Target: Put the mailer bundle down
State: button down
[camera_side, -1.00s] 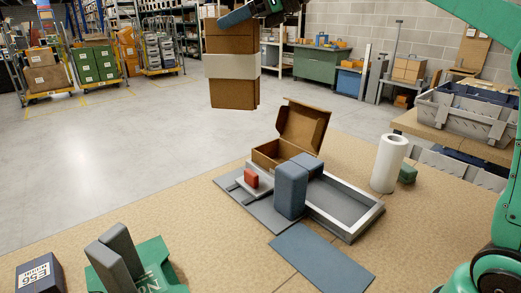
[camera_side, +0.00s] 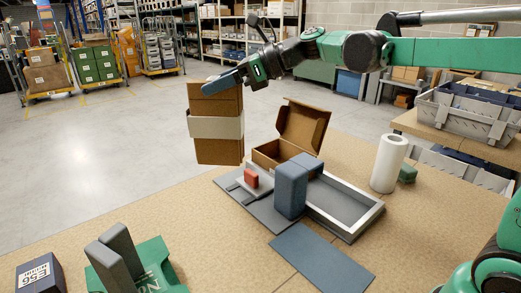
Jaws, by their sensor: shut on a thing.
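The mailer bundle (camera_side: 217,151) is a stack of brown cardboard with a white band around its middle. It hangs upright, slightly tilted, left of the open carton. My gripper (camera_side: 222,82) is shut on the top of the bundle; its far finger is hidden. The bundle's lower end shows above or in front of the table's far edge, and I cannot tell its exact height. A blue-grey flat mat (camera_side: 322,262) lies bare on the table.
An open brown carton (camera_side: 303,129), a grey tray (camera_side: 378,211), blue-grey blocks (camera_side: 291,190), and a red block (camera_side: 251,178) stand mid-table. A white roll (camera_side: 388,163) is at right. A green holder (camera_side: 152,265) and dark box (camera_side: 40,275) are front left. The left-middle tabletop (camera_side: 150,215) is clear.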

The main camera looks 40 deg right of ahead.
aim_at(226, 160)
notch_tip(226, 160, down, 15)
jog(key=shift+f, duration=0.1)
dwell(0.4)
jog(key=shift+c, duration=0.8)
grip_release()
jog(key=shift+f, duration=0.15)
